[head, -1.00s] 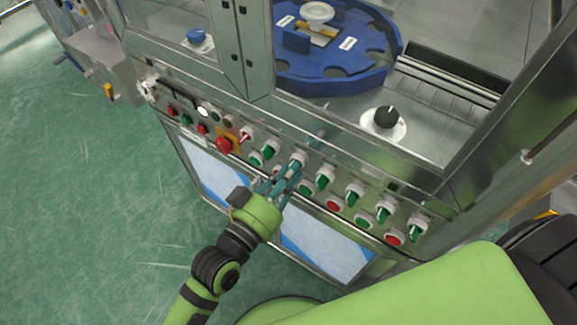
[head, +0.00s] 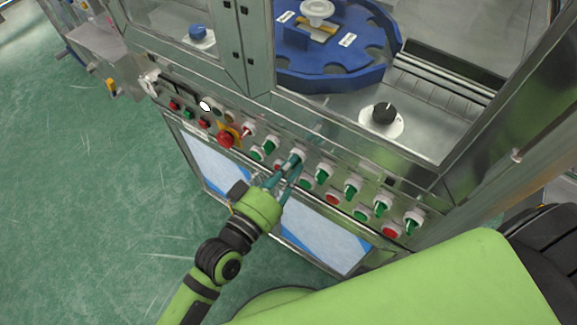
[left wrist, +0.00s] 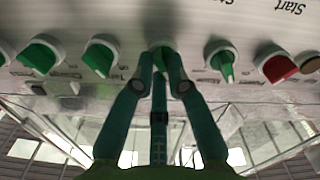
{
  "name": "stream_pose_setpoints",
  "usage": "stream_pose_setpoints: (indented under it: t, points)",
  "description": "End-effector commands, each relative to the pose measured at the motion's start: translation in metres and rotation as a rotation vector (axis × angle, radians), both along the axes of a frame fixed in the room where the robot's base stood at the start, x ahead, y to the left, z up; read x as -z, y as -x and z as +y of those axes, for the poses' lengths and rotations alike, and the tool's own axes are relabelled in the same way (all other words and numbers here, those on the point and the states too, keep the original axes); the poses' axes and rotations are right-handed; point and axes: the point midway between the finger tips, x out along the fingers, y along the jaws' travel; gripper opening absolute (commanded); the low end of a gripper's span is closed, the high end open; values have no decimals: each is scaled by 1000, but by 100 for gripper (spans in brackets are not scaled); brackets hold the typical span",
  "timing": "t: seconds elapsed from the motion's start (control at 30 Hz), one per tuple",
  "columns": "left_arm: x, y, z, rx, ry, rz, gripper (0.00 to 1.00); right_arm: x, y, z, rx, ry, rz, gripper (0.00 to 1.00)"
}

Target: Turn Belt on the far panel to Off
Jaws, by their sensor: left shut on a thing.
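The panel (head: 335,180) on the machine's front carries a row of green selector knobs on white collars. My left gripper (head: 292,162) is at one knob (head: 299,154) near the middle of the row. In the left wrist view the fingertips (left wrist: 161,62) are closed around that green knob (left wrist: 163,48), partly hiding it. The labels are too small or cut off to tell which knob is Belt. My right gripper is not in view.
Another green knob (left wrist: 220,66) stands close on one side, and a further one (left wrist: 101,57) on the other. A red emergency button (head: 227,139) is left along the panel. Glass and a blue turntable (head: 330,75) lie behind. Green floor is open at left.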

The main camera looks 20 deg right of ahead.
Motion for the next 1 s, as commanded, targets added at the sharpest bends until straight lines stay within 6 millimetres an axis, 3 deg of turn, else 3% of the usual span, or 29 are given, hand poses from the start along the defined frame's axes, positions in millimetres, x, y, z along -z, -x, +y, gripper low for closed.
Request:
stream_pose_setpoints:
  t: [0.07,0.1,0.17,0.57,1.0]
  points:
    - [1,0,0,2,1,6,0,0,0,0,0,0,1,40]
    - [1,0,0,2,1,6,20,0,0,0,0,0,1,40]
    - [1,1,0,1,2,5,40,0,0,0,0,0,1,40]
    - [1,3,4,0,-1,2,40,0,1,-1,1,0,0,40]
    - [2,55,69,2,-5,5,40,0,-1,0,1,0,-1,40]
